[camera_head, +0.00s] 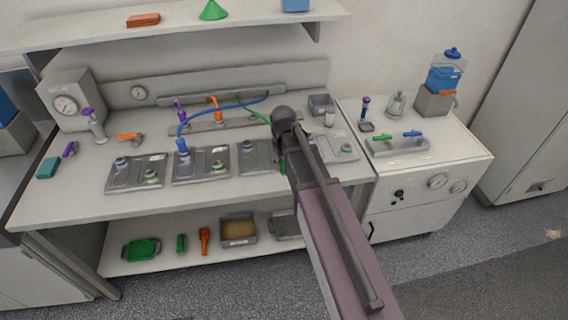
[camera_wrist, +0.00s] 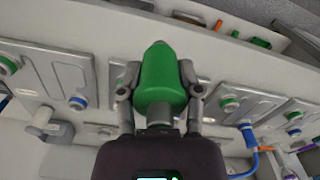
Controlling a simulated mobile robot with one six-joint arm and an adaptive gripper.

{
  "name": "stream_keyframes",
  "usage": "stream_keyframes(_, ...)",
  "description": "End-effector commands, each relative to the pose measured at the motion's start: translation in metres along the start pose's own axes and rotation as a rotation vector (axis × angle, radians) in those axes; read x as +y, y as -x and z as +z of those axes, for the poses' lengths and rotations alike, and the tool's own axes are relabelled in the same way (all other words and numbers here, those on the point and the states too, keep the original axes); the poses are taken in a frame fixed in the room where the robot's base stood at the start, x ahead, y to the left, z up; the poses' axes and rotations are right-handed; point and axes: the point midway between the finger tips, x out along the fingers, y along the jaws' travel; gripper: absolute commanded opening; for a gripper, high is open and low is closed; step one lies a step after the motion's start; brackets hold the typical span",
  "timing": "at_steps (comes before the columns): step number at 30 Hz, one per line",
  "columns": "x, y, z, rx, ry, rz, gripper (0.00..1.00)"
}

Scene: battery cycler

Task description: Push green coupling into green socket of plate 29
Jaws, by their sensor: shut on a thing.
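My gripper (camera_wrist: 160,95) is shut on the green coupling (camera_wrist: 160,80), which fills the middle of the wrist view with its narrow tip toward the top. In the head view a small green part of it shows (camera_head: 283,166) beside my dark wrist, over the row of plates. A plate (camera_head: 257,158) lies just left of my gripper there, partly covered by my arm. Its green socket is not visible. I cannot read any plate number, so I cannot tell which is plate 29. The coupling appears apart from any socket, though contact beneath it is hidden.
Neighbouring plates (camera_head: 196,167) (camera_head: 136,173) lie to the left, another (camera_head: 336,149) to the right. A blue coupling (camera_head: 182,148) with a looping blue hose (camera_head: 225,107) stands on one plate. A green hose (camera_head: 254,115) and hose rack (camera_head: 215,124) are behind. A side cabinet (camera_head: 415,170) stands right.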

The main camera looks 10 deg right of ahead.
Motion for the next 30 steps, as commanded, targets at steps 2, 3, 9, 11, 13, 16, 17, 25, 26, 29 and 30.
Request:
stream_keyframes(2,0.0,0.005,0.0,0.0,0.0,0.0,0.0)
stream_keyframes(3,0.0,0.006,0.0,0.0,0.0,0.0,0.0)
stream_keyframes(9,0.0,0.013,0.0,0.0,0.0,0.0,0.0)
stream_keyframes(11,0.0,0.015,0.0,0.0,0.0,0.0,0.0)
stream_keyframes(13,0.0,0.017,0.0,0.0,0.0,0.0,0.0)
stream_keyframes(16,0.0,0.019,0.0,0.0,0.0,0.0,0.0)
stream_keyframes(17,0.0,0.019,0.0,0.0,0.0,0.0,0.0)
stream_keyframes(25,0.0,0.019,0.0,0.0,0.0,0.0,0.0)
stream_keyframes(26,0.0,0.019,0.0,0.0,0.0,0.0,0.0)
stream_keyframes(29,0.0,0.017,0.0,0.0,0.0,0.0,0.0)
stream_keyframes(30,0.0,0.015,0.0,0.0,0.0,0.0,0.0)
